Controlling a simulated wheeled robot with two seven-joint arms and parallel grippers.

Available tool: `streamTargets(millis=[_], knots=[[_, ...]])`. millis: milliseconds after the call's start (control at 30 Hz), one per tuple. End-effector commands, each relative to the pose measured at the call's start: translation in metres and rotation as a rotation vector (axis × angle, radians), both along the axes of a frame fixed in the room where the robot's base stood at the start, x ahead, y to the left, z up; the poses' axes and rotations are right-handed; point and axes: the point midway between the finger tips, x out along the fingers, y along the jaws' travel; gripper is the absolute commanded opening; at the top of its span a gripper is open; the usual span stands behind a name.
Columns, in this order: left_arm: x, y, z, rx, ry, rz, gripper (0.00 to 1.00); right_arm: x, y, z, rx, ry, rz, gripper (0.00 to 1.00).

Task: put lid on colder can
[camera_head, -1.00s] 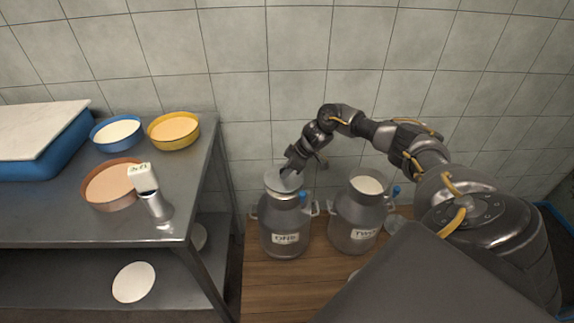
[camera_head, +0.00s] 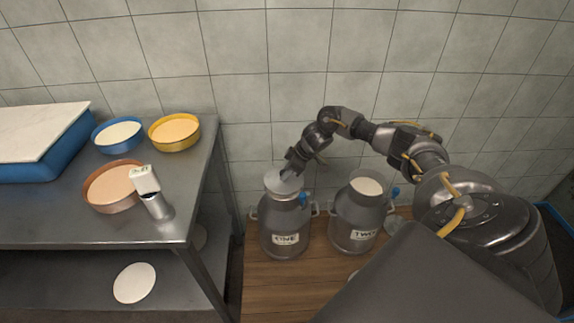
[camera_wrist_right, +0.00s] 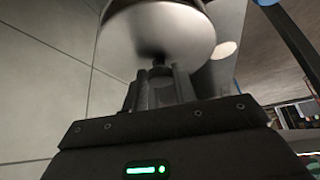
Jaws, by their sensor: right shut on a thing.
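Can ONE (camera_head: 286,232) stands upright on the wooden floor stand, left of can TWO (camera_head: 353,226). Can TWO is open at the top and shows pale milk inside. A round grey metal lid (camera_head: 279,183) is at the mouth of can ONE; whether it is fully seated I cannot tell. My right gripper (camera_head: 291,171) is above can ONE, shut on the lid's knob. In the right wrist view the lid (camera_wrist_right: 157,40) fills the top, with the fingers (camera_wrist_right: 160,88) closed at its knob. My left gripper is not in view.
A metal table (camera_head: 120,225) at left carries a blue bowl (camera_head: 117,135), a yellow bowl (camera_head: 174,132), a brown bowl (camera_head: 108,188) and a handheld device with a display (camera_head: 145,179). A tiled wall (camera_head: 300,60) stands behind.

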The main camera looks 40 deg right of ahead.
Motion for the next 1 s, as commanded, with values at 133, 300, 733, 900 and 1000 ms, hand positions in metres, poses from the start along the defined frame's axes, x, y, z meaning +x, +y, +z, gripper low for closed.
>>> streamTargets(millis=[133, 300, 733, 900, 1000], knots=[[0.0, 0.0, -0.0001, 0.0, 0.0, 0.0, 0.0, 0.0004, 0.0, 0.0004, 0.0, -0.001, 0.0, 0.0], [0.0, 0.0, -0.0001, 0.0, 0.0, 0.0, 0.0, 0.0005, -0.0001, 0.0005, 0.0, -0.001, 0.0, 0.37], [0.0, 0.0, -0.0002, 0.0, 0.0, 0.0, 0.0, -0.0002, -0.0003, -0.0003, -0.001, 0.001, 0.0, 0.68], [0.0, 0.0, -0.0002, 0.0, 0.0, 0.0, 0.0, 0.0, -0.0003, -0.0001, 0.0, 0.0, 0.0, 0.75], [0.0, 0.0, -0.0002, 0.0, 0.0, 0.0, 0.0, 0.0001, -0.0002, 0.0, 0.0, 0.0, 0.0, 0.75]])
